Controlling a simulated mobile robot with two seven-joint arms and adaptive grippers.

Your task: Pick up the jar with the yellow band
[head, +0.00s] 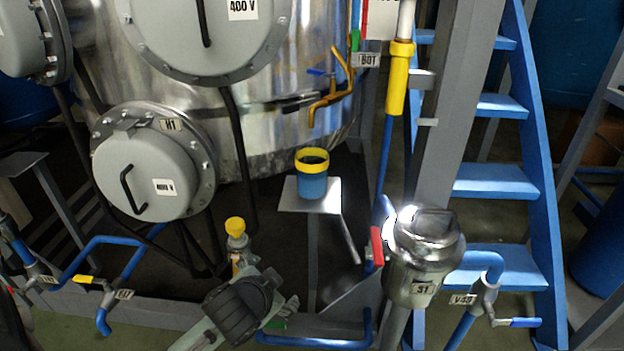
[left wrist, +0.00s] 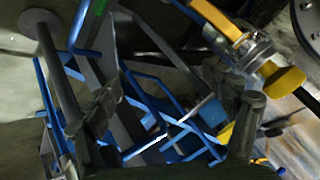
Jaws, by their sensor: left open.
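The jar with the yellow band (head: 312,185) is a blue, open-topped cup with a yellow ring around its rim. It stands upright on a small grey plate (head: 290,196) in the middle of the head view. My left gripper (head: 284,288) is below and to the left of the jar, apart from it. In the left wrist view the two fingers of my left gripper (left wrist: 178,112) are spread wide with nothing held between them. Blue and yellow patches show near the right finger there, but I cannot tell if they are the jar. My right gripper is not in view.
A yellow-capped valve (head: 236,228) rises beside my left gripper. A large steel tank (head: 280,120) stands behind the plate. A steel canister (head: 425,255) with a red handle is to the right, before blue stairs (head: 495,180). Blue pipes (head: 130,262) run at left.

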